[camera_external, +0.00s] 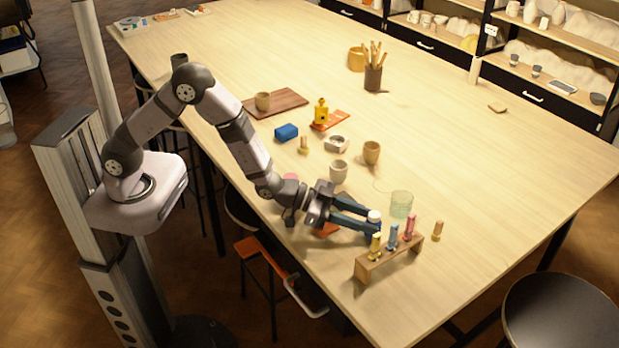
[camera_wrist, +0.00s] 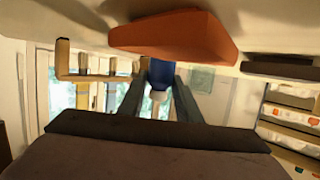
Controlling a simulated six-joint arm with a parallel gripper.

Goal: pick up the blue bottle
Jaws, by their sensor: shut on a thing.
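The blue bottle (camera_external: 374,230) with a white cap is at the end of my gripper (camera_external: 369,224), near the table's front edge, just left of a wooden rack. In the wrist view, the blue bottle (camera_wrist: 160,73) is between the two fingers of my gripper (camera_wrist: 160,80), its white cap toward the bottom of the picture. The gripper is shut on it. The bottle looks upright. Its lower part is hidden behind an orange block in the wrist view, and I cannot tell whether it touches the table.
The wooden rack (camera_external: 372,268) with yellow, blue and pink vials stands close by. The orange block (camera_wrist: 178,33) lies under the gripper. Cups (camera_external: 339,171) stand behind.

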